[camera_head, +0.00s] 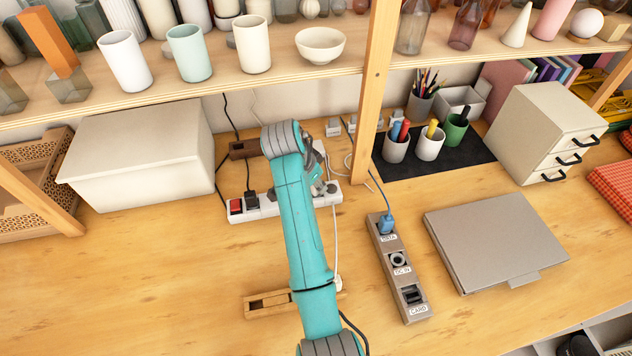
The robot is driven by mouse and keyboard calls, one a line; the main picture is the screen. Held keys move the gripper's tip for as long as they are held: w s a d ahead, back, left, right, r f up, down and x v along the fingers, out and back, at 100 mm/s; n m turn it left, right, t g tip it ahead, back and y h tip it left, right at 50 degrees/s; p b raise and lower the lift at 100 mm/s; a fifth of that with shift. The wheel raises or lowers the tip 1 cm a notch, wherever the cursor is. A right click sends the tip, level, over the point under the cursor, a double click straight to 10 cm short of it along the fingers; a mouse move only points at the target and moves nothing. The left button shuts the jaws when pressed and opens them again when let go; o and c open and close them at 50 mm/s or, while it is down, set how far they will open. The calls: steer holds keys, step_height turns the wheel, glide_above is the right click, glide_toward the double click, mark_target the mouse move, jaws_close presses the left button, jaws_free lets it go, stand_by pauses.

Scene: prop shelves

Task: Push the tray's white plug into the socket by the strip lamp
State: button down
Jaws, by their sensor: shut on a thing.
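My teal arm reaches from the bottom up to a white power strip (240,217). My gripper (322,184) is low over the right part of this strip, mostly hidden behind the arm's last links. It is shut, and the white plug in it cannot be made out. A white cord (336,245) runs from beside the gripper down to a small white piece at the right end of the wooden tray (257,310). The tray has a dark slot and is partly covered by my arm. A red lamp or switch (236,206) is at the strip's left end. The sockets under my arm are hidden.
Black plugs (251,199) stand in the strip near the red lamp. A shelf post (372,85) rises close to my gripper. A lidded box (140,150) stands left.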

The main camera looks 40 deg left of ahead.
steer(key=shift+f, duration=0.1)
steer(key=c, duration=0.9)
jaws_free()
steer(key=shift+o, duration=0.2)
steer(key=v, duration=0.7)
steer(key=shift+r, duration=0.25)
steer(key=shift+s, duration=0.15)
